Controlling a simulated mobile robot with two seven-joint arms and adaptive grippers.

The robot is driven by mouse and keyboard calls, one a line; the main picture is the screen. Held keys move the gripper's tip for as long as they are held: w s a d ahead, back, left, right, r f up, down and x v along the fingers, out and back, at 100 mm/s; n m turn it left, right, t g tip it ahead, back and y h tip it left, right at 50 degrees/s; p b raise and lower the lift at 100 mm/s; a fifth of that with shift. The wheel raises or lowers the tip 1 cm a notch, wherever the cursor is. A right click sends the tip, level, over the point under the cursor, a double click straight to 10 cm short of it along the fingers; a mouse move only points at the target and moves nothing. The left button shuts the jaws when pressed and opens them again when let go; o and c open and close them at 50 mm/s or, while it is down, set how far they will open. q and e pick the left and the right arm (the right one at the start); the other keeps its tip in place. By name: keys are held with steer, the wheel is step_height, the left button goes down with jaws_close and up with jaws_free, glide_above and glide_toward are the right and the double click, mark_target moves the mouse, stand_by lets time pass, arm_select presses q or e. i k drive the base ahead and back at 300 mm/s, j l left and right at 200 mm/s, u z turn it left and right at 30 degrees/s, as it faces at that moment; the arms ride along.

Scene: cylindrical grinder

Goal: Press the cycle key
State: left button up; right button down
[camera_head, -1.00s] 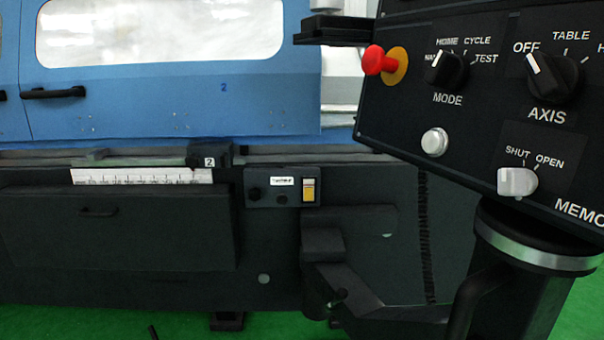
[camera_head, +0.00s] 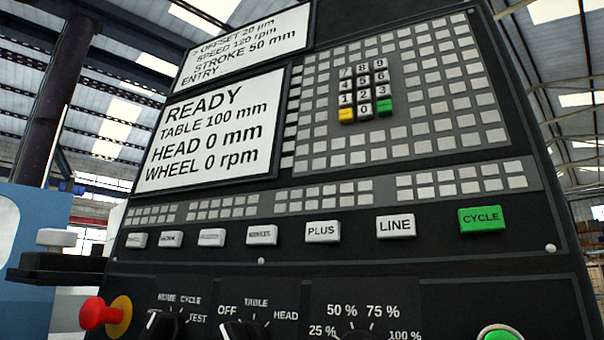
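The cycle key (camera_head: 481,220) is a green rectangular key marked CYCLE, at the right end of a row of keys on the black control panel (camera_head: 400,270). The keys left of it are white, with LINE (camera_head: 396,226) closest and PLUS (camera_head: 322,231) beyond it. A white screen (camera_head: 212,128) reads READY, TABLE 100 mm, HEAD 0 mm, WHEEL 0 rpm. Neither of my grippers shows in the view, and nothing covers the cycle key.
A red emergency knob (camera_head: 97,313) on a yellow base sticks out at the lower left. Dark rotary knobs and a green round button (camera_head: 500,333) sit along the bottom edge. A keypad (camera_head: 366,92) lies above the key row. A blue machine body (camera_head: 35,225) stands at left.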

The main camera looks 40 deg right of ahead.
mark_target(488, 219)
steer(key=k+l+z, duration=0.1)
steer(key=z, duration=0.4)
steer(key=l+z, duration=0.1)
steer(key=z, duration=0.35)
steer(key=k+l+z, duration=0.1)
steer(key=z, duration=0.4)
steer(key=l, duration=0.1)
